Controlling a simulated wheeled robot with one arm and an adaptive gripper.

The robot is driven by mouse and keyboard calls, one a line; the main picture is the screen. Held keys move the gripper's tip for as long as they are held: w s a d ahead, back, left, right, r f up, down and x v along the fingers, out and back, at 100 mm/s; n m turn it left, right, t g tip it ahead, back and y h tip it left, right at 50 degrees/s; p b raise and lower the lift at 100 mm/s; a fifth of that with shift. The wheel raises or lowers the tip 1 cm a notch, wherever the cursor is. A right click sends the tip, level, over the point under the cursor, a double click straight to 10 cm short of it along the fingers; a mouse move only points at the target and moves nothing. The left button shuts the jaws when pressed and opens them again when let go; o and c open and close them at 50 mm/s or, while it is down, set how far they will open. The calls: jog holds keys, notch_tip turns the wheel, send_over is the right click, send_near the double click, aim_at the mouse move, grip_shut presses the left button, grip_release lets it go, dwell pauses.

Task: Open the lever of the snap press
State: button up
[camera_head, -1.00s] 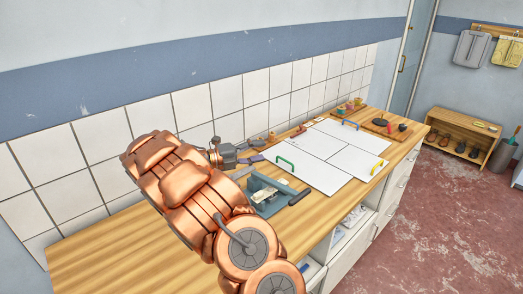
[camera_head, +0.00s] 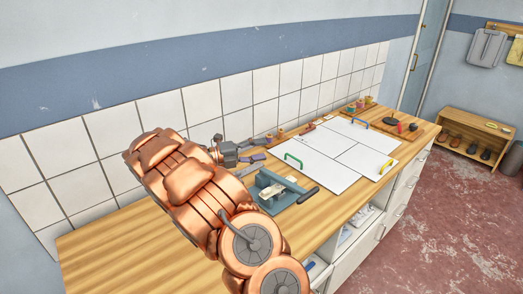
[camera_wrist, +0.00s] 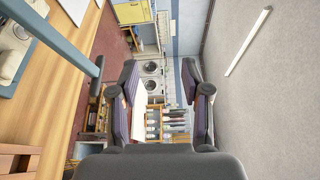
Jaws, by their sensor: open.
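The snap press (camera_head: 272,198) is a teal device with pale metal parts, standing on the wooden counter. Its lever (camera_head: 308,195) ends in a dark grip pointing to the right, low over the counter. In the wrist view the lever's blue-grey bar (camera_wrist: 48,36) and dark grip (camera_wrist: 90,84) show at the left, outside my fingers. My gripper (camera_head: 260,160) is open and empty, behind the press on its wall side, apart from the lever. Its two dark fingers with purple pads also show in the wrist view (camera_wrist: 162,88). My arm partly covers the counter left of the press.
White boards (camera_head: 340,158) with green, blue and yellow handles lie right of the press. Small items and a wooden tray (camera_head: 405,132) stand farther along the counter. The tiled wall (camera_head: 210,100) runs close behind my gripper. The counter's left part (camera_head: 95,245) is clear.

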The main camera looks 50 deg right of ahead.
jog(key=v, duration=1.1)
